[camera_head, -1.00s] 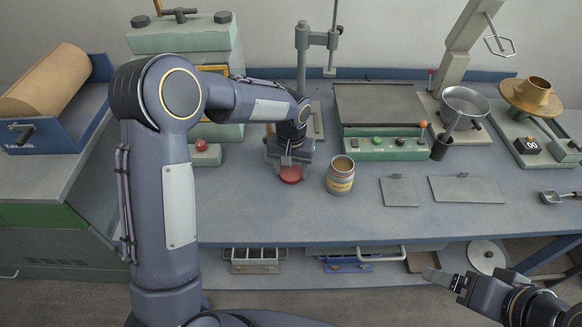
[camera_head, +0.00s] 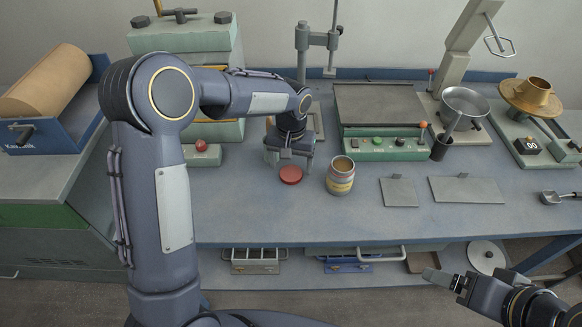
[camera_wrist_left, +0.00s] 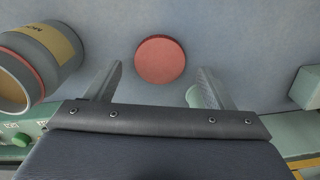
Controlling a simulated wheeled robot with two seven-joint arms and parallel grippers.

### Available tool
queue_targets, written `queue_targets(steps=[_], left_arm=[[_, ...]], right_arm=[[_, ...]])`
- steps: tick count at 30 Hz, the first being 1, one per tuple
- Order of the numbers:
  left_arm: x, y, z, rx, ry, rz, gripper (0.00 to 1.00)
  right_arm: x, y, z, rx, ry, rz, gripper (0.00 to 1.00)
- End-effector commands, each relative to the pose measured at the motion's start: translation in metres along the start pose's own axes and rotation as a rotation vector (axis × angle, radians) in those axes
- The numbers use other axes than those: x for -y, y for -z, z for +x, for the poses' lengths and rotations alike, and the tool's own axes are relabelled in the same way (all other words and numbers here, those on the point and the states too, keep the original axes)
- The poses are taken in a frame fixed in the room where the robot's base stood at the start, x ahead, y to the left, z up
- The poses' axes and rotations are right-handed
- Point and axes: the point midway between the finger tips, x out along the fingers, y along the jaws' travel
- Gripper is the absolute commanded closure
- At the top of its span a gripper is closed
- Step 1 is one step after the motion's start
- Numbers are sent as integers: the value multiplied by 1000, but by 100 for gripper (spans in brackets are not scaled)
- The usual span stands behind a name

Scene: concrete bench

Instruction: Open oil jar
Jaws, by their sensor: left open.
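The oil jar (camera_head: 341,176) stands upright on the bench, a rounded jar with a label and a red band; its top is open and brownish inside. It also shows at the left edge of the left wrist view (camera_wrist_left: 45,60). A red round lid (camera_head: 291,175) lies flat on the bench to the left of the jar, apart from it; the left wrist view shows it whole (camera_wrist_left: 160,59). My left gripper (camera_head: 290,158) is open and empty, just behind the lid, with the lid beyond its fingertips. My right gripper (camera_head: 443,279) is at the lower right, away from the bench top; its jaw state is unclear.
A green control box (camera_head: 385,148) with buttons stands behind the jar. Flat grey plates (camera_head: 466,190) lie to the right. A metal stand (camera_head: 303,60) and a red-button box (camera_head: 202,153) are near my left arm. The bench front (camera_head: 260,215) is clear.

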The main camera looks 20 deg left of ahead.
Motion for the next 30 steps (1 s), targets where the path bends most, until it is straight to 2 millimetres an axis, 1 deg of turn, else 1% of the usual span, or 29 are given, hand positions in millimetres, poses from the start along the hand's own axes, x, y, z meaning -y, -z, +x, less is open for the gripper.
queue_targets(steps=[1, 3, 6, 10, 15, 20, 22, 23, 26, 29, 30], left_arm=[[-1, 1, -13, -6, -2, 0, 24], [-1, 1, -30, -7, -3, -1, 24], [-1, 1, -52, -6, -2, -1, 24], [-1, 1, -75, -4, -2, 0, 24], [-1, 0, -92, -2, -2, 0, 24], [0, 0, -96, 0, -2, 0, 24], [3, -3, -99, -5, -8, -2, 24], [6, -6, -102, -10, -14, -4, 24], [22, -26, -118, -37, -56, -11, 24], [46, -64, -138, -86, -122, -20, 24], [55, -82, -144, -109, -151, -26, 24]], right_arm=[[0, 0, 0, 0, 0, 0, 15], [0, 0, -1, 0, 0, 0, 15], [1, 1, -2, 0, 0, 0, 15], [1, 1, -2, 0, 0, 0, 15], [1, 1, -3, 0, 0, 0, 15], [1, 1, -3, 0, 0, 0, 15], [1, 1, -3, 0, 0, 0, 15], [1, 2, -3, 0, 0, 0, 15], [2, 2, -3, 0, 0, 0, 15], [1, 2, -3, 0, 0, 0, 15], [1, 2, -3, 0, 0, 0, 15]])
